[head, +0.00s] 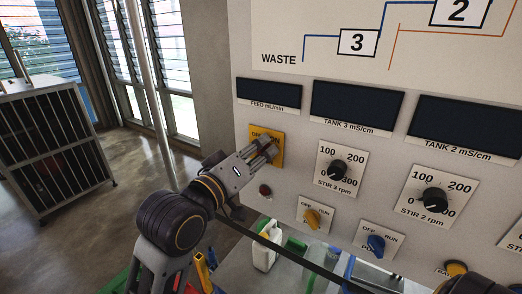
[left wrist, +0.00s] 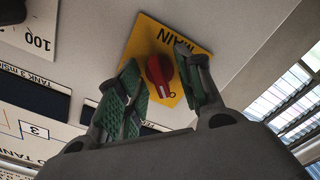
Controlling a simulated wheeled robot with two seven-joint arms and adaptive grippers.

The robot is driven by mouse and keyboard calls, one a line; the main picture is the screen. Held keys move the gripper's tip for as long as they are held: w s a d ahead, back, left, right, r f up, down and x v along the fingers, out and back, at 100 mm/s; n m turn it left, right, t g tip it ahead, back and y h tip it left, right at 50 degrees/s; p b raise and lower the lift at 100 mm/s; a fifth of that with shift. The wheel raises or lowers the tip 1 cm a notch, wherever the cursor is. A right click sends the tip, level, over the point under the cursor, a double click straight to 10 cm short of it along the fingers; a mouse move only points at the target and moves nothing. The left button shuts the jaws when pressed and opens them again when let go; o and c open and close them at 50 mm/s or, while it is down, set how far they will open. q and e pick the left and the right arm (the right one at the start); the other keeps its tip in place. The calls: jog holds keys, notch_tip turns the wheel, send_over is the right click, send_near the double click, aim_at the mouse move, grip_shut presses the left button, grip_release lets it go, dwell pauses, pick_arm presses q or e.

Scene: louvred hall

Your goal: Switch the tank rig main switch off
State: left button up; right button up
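The main switch is a red knob (left wrist: 159,73) on a yellow plate marked MAIN (left wrist: 196,50), upside down in the left wrist view. In the head view the yellow plate (head: 253,130) is on the panel's left, with the knob mostly hidden behind my fingers. My left gripper (head: 266,148) is at the plate. In the left wrist view its green-padded fingers (left wrist: 160,88) are spread, one on each side of the knob, with gaps between. Whether they touch it I cannot tell. The knob's setting is not clear. My right gripper is out of view.
Below are a dark red button (head: 265,190), a yellow switch (head: 312,218) and a blue switch (head: 376,244). The black STIR 3 dial (head: 337,170) is to the right. Bottles, including a white one (head: 266,247), stand under the panel. A dark cage cabinet (head: 50,140) stands left; floor between is clear.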

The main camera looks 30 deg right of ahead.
pick_arm(q)
jog(key=v, duration=0.7)
dwell(0.6)
dwell(0.4)
notch_tip(320, 180, up, 10)
dwell(0.9)
dwell(0.4)
jog(key=shift+w+f, duration=0.15)
